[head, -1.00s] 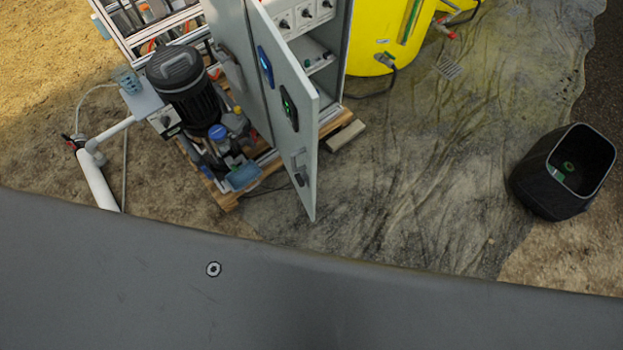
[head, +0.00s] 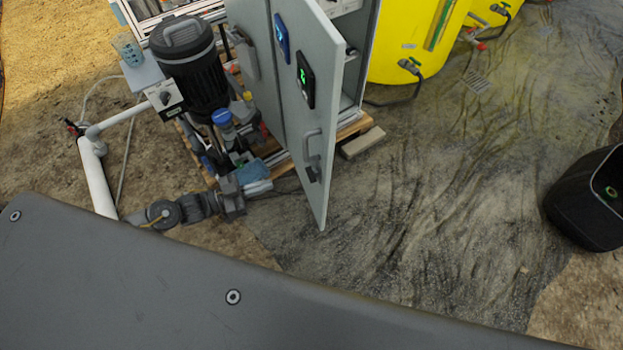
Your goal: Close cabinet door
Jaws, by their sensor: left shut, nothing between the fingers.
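The grey cabinet door (head: 306,125) stands open, swung out from the cabinet (head: 357,75), whose inside shows through the gap on the right. My left gripper (head: 262,187) is low and to the left of the door, near the foot of the pump. It is shut and empty, and appears apart from the door. Its fingertips are small and hard to make out. My right gripper is not in view.
A black motor pump (head: 187,65) and white pipe (head: 97,180) stand left of the cabinet. A yellow tank (head: 405,45) stands to the right, with a loose block (head: 362,143) by the pallet. A black bin (head: 588,205) is at far right. The wet floor between is clear.

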